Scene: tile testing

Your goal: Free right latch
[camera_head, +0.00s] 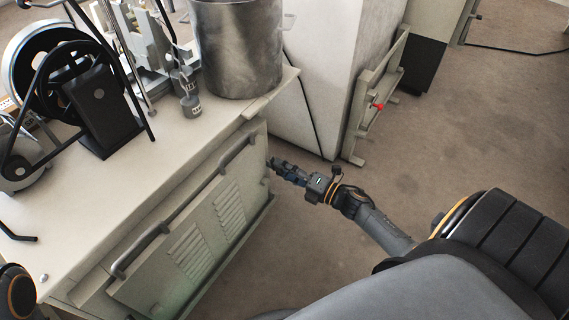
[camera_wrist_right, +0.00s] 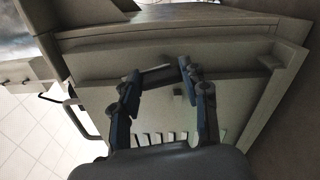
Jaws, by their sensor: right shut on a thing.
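The grey front panel (camera_head: 200,262) of the bench has a long handle bar and vent slots. It also shows in the right wrist view (camera_wrist_right: 235,95). My right gripper (camera_head: 273,164) is at the panel's right edge, near its upper corner. In the right wrist view, the gripper (camera_wrist_right: 159,75) has a short dark bar, the right latch (camera_wrist_right: 160,78), between its fingertips and is shut on it. In the head view the latch is too small and covered to make out. My left gripper is not in view.
The bench top (camera_head: 195,140) carries a large metal pot (camera_head: 238,50), a small grey bottle (camera_head: 190,104) and a black wheeled machine (camera_head: 105,105). A pale cabinet (camera_head: 312,70) and a frame with a red knob (camera_head: 378,106) stand behind. The floor (camera_head: 450,140) to the right is clear.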

